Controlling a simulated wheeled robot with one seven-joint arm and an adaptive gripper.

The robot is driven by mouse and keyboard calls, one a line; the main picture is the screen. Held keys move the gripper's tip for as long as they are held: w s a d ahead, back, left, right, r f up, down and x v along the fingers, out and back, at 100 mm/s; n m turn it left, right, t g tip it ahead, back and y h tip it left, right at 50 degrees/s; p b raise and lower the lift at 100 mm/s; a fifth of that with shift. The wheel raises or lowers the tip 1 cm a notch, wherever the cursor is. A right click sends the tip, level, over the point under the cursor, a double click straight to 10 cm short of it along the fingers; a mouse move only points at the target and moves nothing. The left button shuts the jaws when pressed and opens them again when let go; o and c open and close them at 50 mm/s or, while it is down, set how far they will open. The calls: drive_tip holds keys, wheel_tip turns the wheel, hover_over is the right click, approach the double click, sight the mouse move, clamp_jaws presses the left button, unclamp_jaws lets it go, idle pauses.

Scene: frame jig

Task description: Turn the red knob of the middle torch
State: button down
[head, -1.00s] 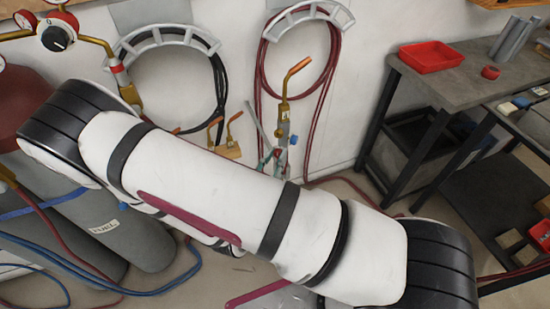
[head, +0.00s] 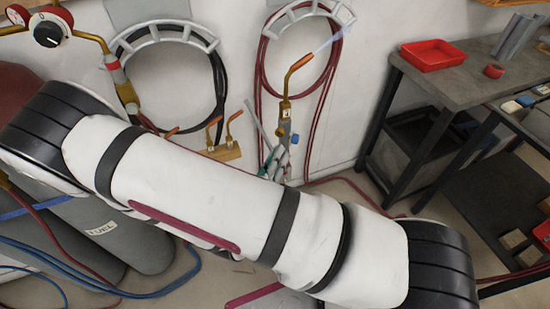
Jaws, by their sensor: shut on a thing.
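A brass torch (head: 285,107) with a curved copper tip stands upright by the wall in the middle of the head view. A pale bluish flame (head: 326,47) comes from its tip. A small blue knob (head: 294,139) shows on its right side. I see no red knob on it; its lower part is behind my arm. Another brass torch-like fitting (head: 125,92) with a red band hangs at the left, its lower end also hidden by my arm. My gripper is not visible, and my white arm crosses the whole middle of the view.
Hose racks (head: 168,31) with coiled hoses are on the wall. Copper tips stand on a wooden block (head: 224,152). Grey cylinders (head: 103,237) and hoses lie at the lower left. A workbench (head: 455,75) with a red tray (head: 433,55) stands at the right.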

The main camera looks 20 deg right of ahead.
drive_tip(key=shift+n, duration=0.9)
drive_tip(key=c, duration=1.4)
unclamp_jaws()
drive_tip(key=shift+a, duration=0.1)
drive_tip(key=v, duration=1.2)
